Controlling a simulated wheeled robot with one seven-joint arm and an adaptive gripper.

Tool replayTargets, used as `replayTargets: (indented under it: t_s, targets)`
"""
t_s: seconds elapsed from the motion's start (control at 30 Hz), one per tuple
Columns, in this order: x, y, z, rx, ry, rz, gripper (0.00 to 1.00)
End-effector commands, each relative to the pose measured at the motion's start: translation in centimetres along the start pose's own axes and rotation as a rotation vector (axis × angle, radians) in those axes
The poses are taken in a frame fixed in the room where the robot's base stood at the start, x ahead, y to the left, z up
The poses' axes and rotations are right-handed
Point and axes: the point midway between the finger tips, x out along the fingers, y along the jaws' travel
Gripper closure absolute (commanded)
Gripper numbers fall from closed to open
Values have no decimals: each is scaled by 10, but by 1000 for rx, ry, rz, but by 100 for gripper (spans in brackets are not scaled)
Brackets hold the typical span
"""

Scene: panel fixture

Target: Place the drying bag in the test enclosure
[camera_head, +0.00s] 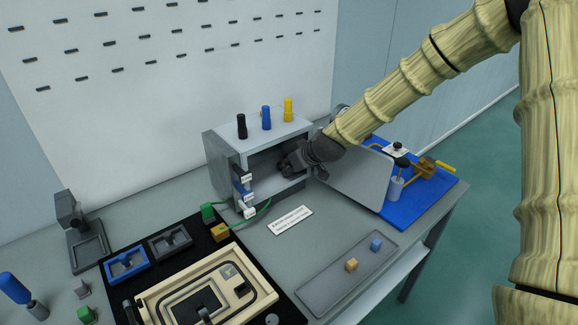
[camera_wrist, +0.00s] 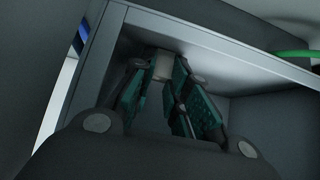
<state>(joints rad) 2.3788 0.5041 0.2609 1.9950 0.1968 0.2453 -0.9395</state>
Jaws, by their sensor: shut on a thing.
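The test enclosure (camera_head: 222,165) is a grey box with an open front, standing at the back of the table. Its door (camera_head: 362,182) is swung open to the right. My gripper (camera_head: 287,166) reaches inside the enclosure through the open front. In the wrist view my gripper (camera_wrist: 165,78) is shut on a small whitish piece (camera_wrist: 162,64), probably the drying bag. It is inside the box, close to an inner wall; I cannot tell whether it touches a surface. The drying bag cannot be made out in the head view, where the dark gripper hides it.
Black, blue and yellow posts (camera_head: 266,117) stand on the enclosure. Connectors with a green cable (camera_head: 258,210) are at its front left. A blue board (camera_head: 420,203) with a clamp lies behind the door. A grey tray (camera_head: 325,289) with small blocks and a beige fixture (camera_head: 163,298) are in front.

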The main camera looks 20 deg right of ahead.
Motion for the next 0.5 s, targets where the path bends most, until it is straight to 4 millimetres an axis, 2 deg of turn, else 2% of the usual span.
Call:
replayTargets:
  t_s: [0.2, 0.23, 0.33, 0.5]
  targets:
    - [3, 0, 3, -1, 0, 0, 96]
    - [2, 0, 2, -1, 0, 0, 79]
    - [2, 0, 2, -1, 0, 0, 61]
    - [2, 0, 2, -1, 0, 0, 61]
